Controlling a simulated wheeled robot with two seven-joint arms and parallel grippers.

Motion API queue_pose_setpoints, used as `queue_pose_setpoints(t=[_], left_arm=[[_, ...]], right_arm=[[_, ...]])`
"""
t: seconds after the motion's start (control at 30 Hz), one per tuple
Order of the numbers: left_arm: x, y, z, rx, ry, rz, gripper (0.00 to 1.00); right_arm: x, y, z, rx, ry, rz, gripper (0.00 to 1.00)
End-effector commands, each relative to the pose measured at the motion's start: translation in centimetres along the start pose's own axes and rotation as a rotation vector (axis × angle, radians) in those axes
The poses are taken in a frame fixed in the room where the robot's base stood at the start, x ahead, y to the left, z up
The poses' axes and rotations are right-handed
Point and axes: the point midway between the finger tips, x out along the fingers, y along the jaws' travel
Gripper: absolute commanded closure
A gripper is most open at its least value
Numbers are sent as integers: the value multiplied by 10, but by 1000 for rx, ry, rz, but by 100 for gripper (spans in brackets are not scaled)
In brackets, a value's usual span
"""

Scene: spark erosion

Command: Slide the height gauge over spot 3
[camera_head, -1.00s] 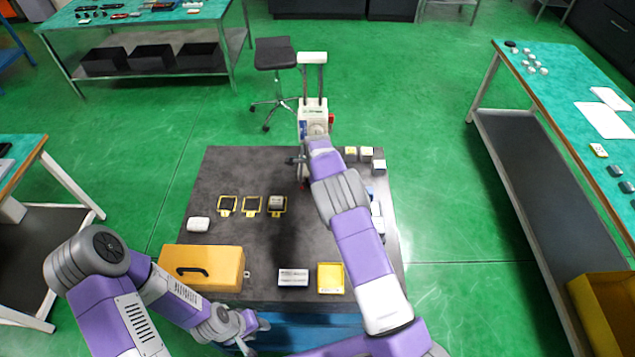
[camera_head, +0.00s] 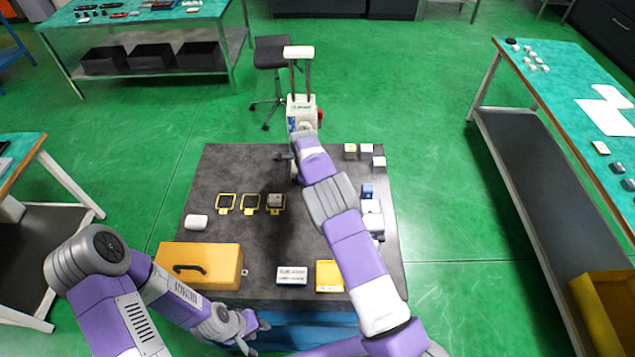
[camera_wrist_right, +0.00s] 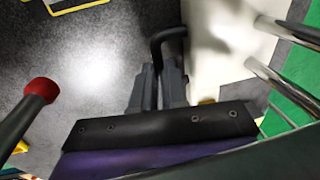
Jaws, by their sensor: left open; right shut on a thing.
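The height gauge (camera_head: 302,112), a white body with two upright columns and a white top bar, stands upright at the table's back edge. In the right wrist view its pale body (camera_wrist_right: 225,60) is at the upper right. My right gripper (camera_wrist_right: 163,75) is shut on its dark bent handle (camera_wrist_right: 168,35); the arm hides much of this in the head view. Three yellow-framed spots lie left of the gauge: left (camera_head: 225,212), middle (camera_head: 249,211) and right (camera_head: 276,211). A small grey block sits on the right one. Spot numbers are unreadable. My left gripper (camera_head: 256,328) is open and empty at the front edge.
On the dark table (camera_head: 225,165) are an orange case (camera_head: 215,268), a white piece (camera_head: 196,222), a labelled box (camera_head: 292,275) and a yellow tray (camera_head: 329,276). Small blocks (camera_head: 366,151) stand at the back right. A stool (camera_head: 273,52) stands behind.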

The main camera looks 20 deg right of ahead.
Motion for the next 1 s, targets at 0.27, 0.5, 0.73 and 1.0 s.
queue_pose_setpoints(t=[0.27, 0.5, 0.73, 1.0], left_arm=[[16, -6, -1, -1, 0, 0, 57], [16, -6, -1, 0, 0, 0, 57], [16, -6, -1, 0, 0, 0, 57], [16, -6, -1, 0, 0, 0, 57]], right_arm=[[-1, -1, 50, -4, -15, -7, 100], [-3, -1, 52, -2, -13, -6, 100], [-3, -1, 52, -1, -12, -6, 72], [-2, -1, 51, -1, -10, -4, 62]])
